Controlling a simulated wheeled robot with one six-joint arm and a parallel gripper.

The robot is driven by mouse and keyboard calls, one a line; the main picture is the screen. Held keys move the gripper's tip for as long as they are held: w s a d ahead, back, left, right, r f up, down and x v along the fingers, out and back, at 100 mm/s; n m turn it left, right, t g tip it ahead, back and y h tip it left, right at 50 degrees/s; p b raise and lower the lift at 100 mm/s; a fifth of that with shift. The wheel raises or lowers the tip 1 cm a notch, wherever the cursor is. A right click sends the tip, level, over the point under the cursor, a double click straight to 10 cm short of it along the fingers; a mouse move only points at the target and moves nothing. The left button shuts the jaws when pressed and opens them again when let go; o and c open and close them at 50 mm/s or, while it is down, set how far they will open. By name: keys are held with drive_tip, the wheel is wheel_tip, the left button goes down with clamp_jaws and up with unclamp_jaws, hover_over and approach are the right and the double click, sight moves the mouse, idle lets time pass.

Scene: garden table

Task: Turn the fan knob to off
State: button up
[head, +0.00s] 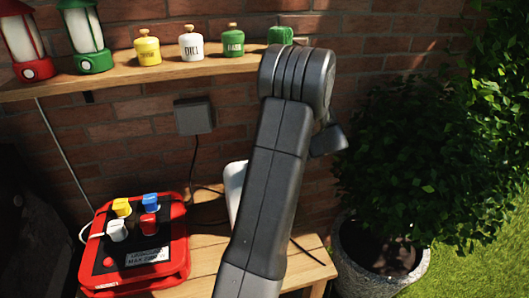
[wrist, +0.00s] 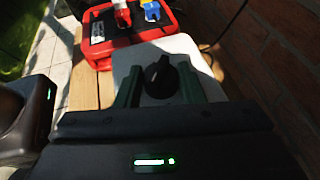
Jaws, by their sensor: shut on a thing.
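The fan knob (wrist: 158,72) is black and sits on a white panel (wrist: 180,46) in the wrist view. My gripper (wrist: 159,84) has one dark green finger on each side of the knob and is shut on it. The knob's markings are not readable. In the head view a white unit (head: 235,183) stands on the wooden table, largely hidden behind my arm. The knob and my gripper's fingers are hidden there.
A red power box (head: 135,243) with several coloured plugs stands on the wooden table (head: 212,262) left of my arm. A shelf (head: 185,69) above holds lanterns and jars. A potted bush (head: 405,150) is at the right.

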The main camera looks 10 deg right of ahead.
drive_tip(key=n+g+p, duration=0.1)
drive_tip(key=g+p, duration=0.1)
drive_tip(key=n+g+p, duration=0.3)
drive_tip(key=p, duration=0.1)
drive_tip(key=shift+w+r+n+g, duration=0.25)
drive_tip(key=shift+w+n+g, duration=0.05)
drive_tip(key=shift+n+g, duration=0.1)
drive_tip(key=n+g+p, duration=0.1)
drive_tip(key=p, duration=0.3)
drive_tip(key=shift+w+f+n+g+h, duration=0.1)
drive_tip(key=shift+n+g+h, duration=0.3)
drive_tip(key=shift+f+n+g+p, duration=0.2)
drive_tip(key=shift+n+g+p, duration=0.1)
drive_tip(key=shift+g+p, duration=0.15)
drive_tip(key=o, duration=1)
drive_tip(key=shift+a, duration=0.1)
drive_tip(key=shift+f+t+b, duration=0.15)
drive_tip(key=shift+t+b, duration=0.2)
drive_tip(key=shift+b, duration=0.4)
